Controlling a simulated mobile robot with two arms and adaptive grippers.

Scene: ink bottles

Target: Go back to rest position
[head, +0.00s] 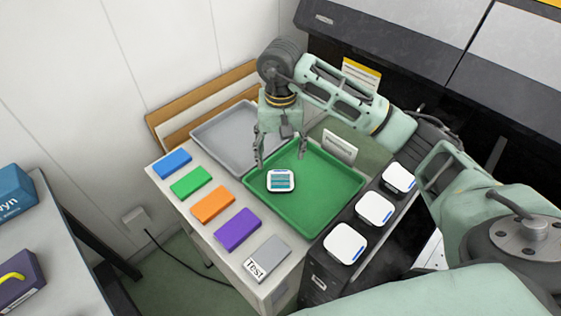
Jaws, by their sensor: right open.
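My right gripper (278,157) is open and empty, pointing down above the back-left part of the green tray (330,205). Its arm reaches in from the right. A white ink bottle (281,182) with a teal striped label lies in the green tray, just in front of the gripper and apart from it, as far as I can tell. Several more white bottles stand in a row on the dark surface at the right: a front one (345,243), a middle one (375,209) and a back one (398,178). My left gripper is not in view.
A grey tray (215,140) sits behind the green one. Blue (172,164), green (190,182), orange (212,205), purple (237,230) and grey (267,256) blocks line the table's left edge. A small sign (340,146) stands behind the green tray. A side table with boxes (15,280) is at left.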

